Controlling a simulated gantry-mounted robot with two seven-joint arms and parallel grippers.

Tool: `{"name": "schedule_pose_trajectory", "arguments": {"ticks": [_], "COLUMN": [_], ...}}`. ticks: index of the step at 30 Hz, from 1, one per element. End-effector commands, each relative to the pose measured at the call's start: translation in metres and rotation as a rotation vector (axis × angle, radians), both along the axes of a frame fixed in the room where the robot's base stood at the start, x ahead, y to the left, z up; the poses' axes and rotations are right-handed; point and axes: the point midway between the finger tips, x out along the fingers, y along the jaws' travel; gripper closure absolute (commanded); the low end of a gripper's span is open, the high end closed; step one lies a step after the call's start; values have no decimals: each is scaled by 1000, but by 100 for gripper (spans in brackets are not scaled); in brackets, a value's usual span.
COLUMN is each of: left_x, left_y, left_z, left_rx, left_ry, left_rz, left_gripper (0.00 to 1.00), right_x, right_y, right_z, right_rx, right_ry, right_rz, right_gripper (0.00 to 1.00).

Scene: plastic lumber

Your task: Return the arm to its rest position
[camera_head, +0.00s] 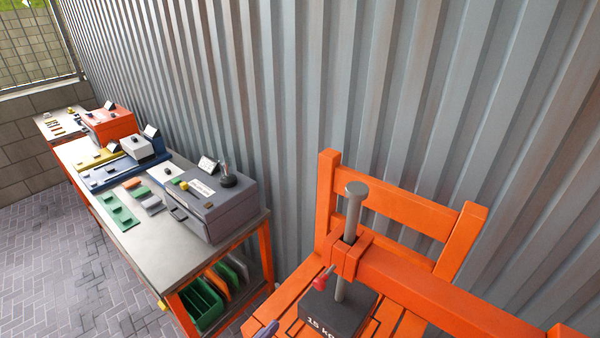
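Neither of my grippers shows in the head view, and I cannot make out either arm. Whether they are open, shut or holding anything is hidden. A small bluish-grey piece (266,330) shows at the bottom edge, cut off by the frame; I cannot tell what it is.
An orange slatted bench (310,275) with a thick orange beam (430,285), a grey post (352,215) and a dark "15 kg" block (335,312) stands at the lower right. Worktables (160,262) with boxes line the corrugated wall (400,80). Paved floor (50,250) lies clear at left.

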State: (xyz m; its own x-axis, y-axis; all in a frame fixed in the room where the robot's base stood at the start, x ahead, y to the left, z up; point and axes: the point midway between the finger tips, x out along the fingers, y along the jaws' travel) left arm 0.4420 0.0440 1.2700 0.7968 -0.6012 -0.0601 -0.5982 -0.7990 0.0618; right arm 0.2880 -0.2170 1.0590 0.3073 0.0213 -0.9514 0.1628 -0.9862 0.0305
Motion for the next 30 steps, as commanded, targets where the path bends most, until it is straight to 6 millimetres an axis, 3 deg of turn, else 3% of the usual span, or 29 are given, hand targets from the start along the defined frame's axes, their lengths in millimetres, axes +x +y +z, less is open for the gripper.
{"name": "schedule_pose_trajectory", "arguments": {"ticks": [4,9,12,15,20,21,22,30], "left_x": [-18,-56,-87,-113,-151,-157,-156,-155], "left_y": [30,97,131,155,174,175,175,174], "left_z": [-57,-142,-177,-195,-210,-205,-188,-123], "left_rx": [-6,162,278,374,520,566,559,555], "left_ry": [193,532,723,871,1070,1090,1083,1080], "left_rz": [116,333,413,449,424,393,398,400], "left_gripper": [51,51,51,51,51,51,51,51], "right_x": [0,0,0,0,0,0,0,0], "right_y": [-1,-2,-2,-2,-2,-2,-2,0], "right_z": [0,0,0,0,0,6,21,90], "right_rx": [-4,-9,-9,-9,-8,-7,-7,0], "right_ry": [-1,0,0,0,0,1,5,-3], "right_rz": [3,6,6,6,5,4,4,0], "right_gripper": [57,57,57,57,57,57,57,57]}}
